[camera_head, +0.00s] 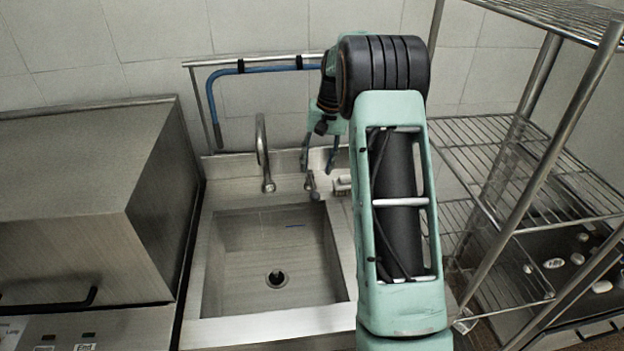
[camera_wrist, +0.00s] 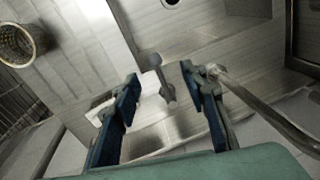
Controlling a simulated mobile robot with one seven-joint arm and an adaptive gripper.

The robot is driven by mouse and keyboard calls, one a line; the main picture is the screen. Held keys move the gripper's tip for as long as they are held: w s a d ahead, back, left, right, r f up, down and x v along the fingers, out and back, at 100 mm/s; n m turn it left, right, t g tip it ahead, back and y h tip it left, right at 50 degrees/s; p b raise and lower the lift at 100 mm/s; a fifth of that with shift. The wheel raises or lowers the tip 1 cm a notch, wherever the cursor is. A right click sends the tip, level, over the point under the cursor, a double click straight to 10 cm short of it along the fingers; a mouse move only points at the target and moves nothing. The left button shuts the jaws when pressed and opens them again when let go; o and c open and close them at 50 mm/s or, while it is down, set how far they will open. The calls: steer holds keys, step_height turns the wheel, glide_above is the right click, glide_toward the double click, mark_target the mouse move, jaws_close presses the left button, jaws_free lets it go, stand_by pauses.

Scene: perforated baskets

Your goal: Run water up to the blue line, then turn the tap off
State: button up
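The steel sink basin (camera_head: 225,260) looks empty, with its dark drain (camera_head: 277,279) bare; the drain also shows at the top of the wrist view (camera_wrist: 171,3). A short blue line (camera_head: 295,225) is on the basin's back wall. The curved tap spout (camera_head: 261,145) stands behind the basin, with no water visible from it; it crosses the right of the wrist view (camera_wrist: 255,103). The tap lever (camera_head: 311,184) is right of the spout. My gripper (camera_head: 318,170) is open above the lever. In the wrist view the lever (camera_wrist: 156,70) lies between my spread fingers (camera_wrist: 160,73), apparently untouched.
A steel box-shaped appliance (camera_head: 90,170) stands left of the sink. A wire rack (camera_head: 530,180) stands at right. A blue pipe (camera_head: 235,72) runs along the wall behind. A small pale object (camera_head: 342,184) sits right of the lever. A perforated basket (camera_wrist: 15,45) shows at upper left in the wrist view.

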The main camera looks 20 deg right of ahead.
mark_target(316, 192)
steer(key=shift+m, duration=0.5)
steer(key=f, duration=0.4)
steer(key=w+f+p, duration=0.1)
steer(key=f, duration=0.3)
steer(key=f+p, duration=0.1)
steer(key=f, duration=0.2)
steer(key=shift+w+d+f, duration=0.15)
steer(key=shift+w+f, duration=0.1)
steer(key=shift+f, duration=0.15)
steer(key=shift+c, duration=0.7)
jaws_close()
